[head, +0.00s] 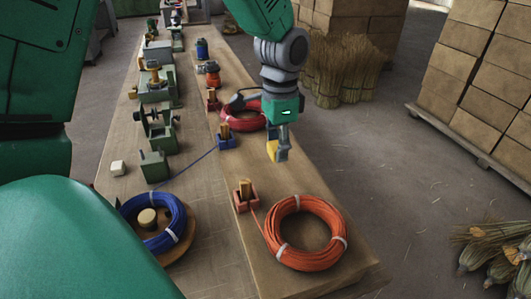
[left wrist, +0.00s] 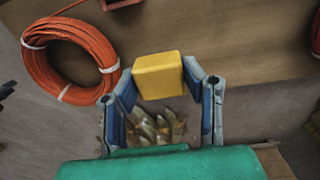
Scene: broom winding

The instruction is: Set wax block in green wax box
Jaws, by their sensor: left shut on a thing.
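A yellow wax block (left wrist: 158,76) is held between the fingers of my left gripper (left wrist: 157,92) in the left wrist view. In the head view my left gripper (head: 279,152) hangs over the right edge of the table, and the yellow block shows at its tip. A small dark green box-like piece (head: 154,167) stands on the left part of the table; I cannot tell for sure that it is the green wax box. The gripper is well to its right. My right gripper is not in view.
An orange coil (head: 305,232), a red box with a block (head: 245,196) and a blue box (head: 226,138) lie on the table (head: 210,245). Stacked cartons (head: 470,70) stand right.

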